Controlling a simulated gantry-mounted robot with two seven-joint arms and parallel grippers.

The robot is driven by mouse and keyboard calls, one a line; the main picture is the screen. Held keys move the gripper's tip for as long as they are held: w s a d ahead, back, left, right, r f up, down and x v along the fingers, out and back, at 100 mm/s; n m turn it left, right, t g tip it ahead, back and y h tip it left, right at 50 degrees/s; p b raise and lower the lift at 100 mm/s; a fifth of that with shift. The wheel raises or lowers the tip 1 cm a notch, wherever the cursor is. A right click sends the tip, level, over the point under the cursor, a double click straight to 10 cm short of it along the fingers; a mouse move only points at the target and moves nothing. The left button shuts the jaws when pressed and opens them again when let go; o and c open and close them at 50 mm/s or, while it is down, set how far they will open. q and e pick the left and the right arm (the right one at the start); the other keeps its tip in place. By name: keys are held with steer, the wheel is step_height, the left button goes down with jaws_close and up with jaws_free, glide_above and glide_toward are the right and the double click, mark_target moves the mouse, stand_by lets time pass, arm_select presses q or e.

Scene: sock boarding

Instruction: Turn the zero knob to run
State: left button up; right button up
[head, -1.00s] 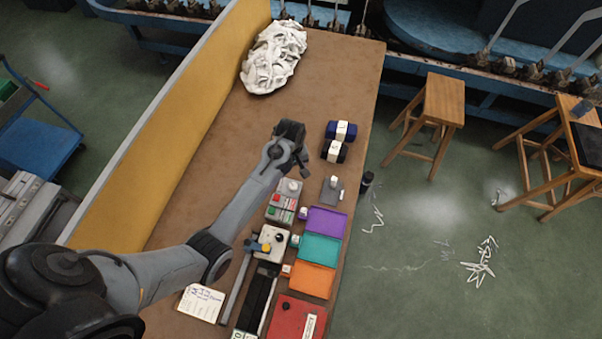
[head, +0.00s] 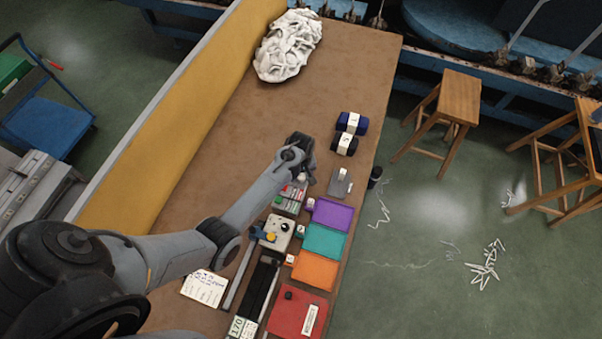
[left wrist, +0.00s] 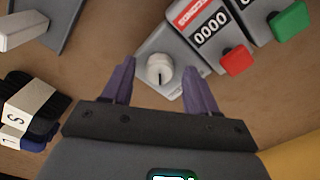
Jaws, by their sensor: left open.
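The white zero knob (left wrist: 159,68) stands on a small grey box (left wrist: 172,58) in the left wrist view. A dark line marks its face; I cannot read a run label. My left gripper (left wrist: 157,74) is open, its two purple fingers on either side of the knob with gaps to it. I cannot tell the height between fingertips and knob. In the head view my left gripper (head: 301,152) is over the bench by the counter boxes (head: 289,197), and the knob's box is mostly hidden beneath it. My right gripper is not in view.
Beside the knob are counters reading 0000 with a red button (left wrist: 236,60) and a green button (left wrist: 289,21). Rolled dark socks (left wrist: 30,108) lie left. Purple (head: 333,214), teal (head: 325,240) and orange (head: 315,270) trays line the bench. White socks (head: 288,45) are heaped at the back.

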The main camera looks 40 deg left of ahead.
arm_select(q)
steer(key=c, duration=1)
steer(key=shift+c, duration=0.2)
